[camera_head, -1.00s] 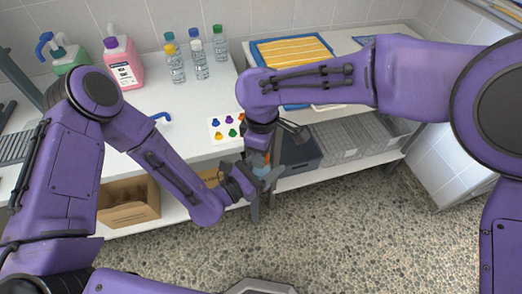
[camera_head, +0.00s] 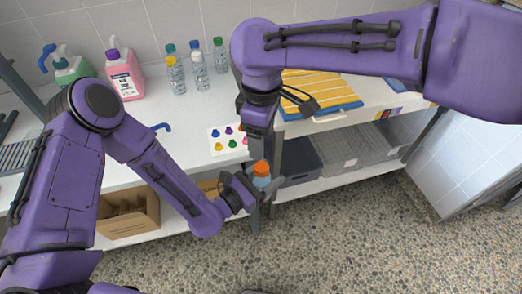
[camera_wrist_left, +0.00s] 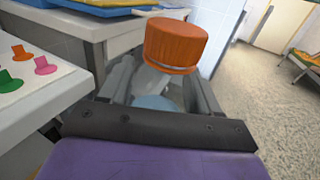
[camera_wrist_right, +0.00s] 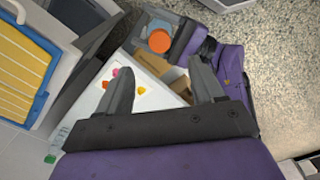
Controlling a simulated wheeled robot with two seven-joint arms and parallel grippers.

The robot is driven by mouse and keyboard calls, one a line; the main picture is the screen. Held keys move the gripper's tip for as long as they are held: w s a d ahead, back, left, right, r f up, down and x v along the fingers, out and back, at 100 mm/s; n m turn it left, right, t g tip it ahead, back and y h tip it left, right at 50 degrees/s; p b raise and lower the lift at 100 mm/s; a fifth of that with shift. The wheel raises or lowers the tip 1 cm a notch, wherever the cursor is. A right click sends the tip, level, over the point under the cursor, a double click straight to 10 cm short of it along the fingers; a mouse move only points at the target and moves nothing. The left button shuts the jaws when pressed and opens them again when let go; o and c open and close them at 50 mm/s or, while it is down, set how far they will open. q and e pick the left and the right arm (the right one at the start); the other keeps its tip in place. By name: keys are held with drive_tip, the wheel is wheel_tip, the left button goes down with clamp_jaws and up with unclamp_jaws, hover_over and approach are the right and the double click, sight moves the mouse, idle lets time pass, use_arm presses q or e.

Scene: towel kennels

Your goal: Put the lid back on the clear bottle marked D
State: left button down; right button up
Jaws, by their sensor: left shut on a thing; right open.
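A clear bottle (camera_head: 262,182) is held at the counter's front edge. An orange lid (camera_head: 262,168) sits on its neck, and in the left wrist view the orange lid (camera_wrist_left: 175,45) is on top of the clear bottle neck (camera_wrist_left: 150,83). My left gripper (camera_head: 252,192) is shut around the bottle's body. My right gripper (camera_wrist_right: 160,68) is open and empty above the bottle, apart from the lid, which shows beyond its fingertips in the right wrist view (camera_wrist_right: 159,40). No letter D can be read on the bottle.
A white card (camera_head: 216,142) with several coloured lid shapes lies on the white counter (camera_head: 180,145). Several capped bottles (camera_head: 199,72) and a pink jug (camera_head: 125,75) stand at the back. A yellow striped towel (camera_head: 318,92) lies right. A cardboard box (camera_head: 128,217) is on the lower shelf.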

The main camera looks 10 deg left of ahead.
drive_tip(key=shift+r, duration=0.95)
drive_tip(key=shift+f, duration=0.1)
drive_tip(key=s+d+f+m+g, duration=0.1)
drive_tip(key=s+d+f+g, duration=0.15)
drive_tip(key=f, duration=0.55)
drive_tip(key=s+d+f+m+g, duration=0.15)
drive_tip(key=d+f, duration=0.25)
drive_tip(key=f, duration=0.4)
drive_tip(key=s+d+f+m+g, duration=0.2)
drive_tip(key=s+d+f, duration=0.15)
drive_tip(key=f, duration=0.45)
drive_tip(key=s+d+f+m+y, duration=0.2)
drive_tip(key=s+d+f+m, duration=0.55)
drive_tip(key=s+f, duration=0.45)
drive_tip(key=s+d+f+m+t+h, duration=0.1)
drive_tip(key=s+d+f+m+t, duration=0.1)
drive_tip(key=s+d+f+m, duration=0.3)
drive_tip(key=s+d+f+m+t+h, duration=0.1)
drive_tip(key=s+d+m+t, duration=0.15)
drive_tip(key=d, duration=0.45)
drive_tip(key=w+d+r+m+t+h, duration=0.3)
drive_tip(key=w+d+t, duration=0.1)
drive_tip(key=d, duration=0.3)
drive_tip(key=shift+w+d+r+m+t, duration=0.15)
drive_tip(key=shift+w+r+m+t, duration=0.15)
drive_tip(key=shift+m+t, duration=0.05)
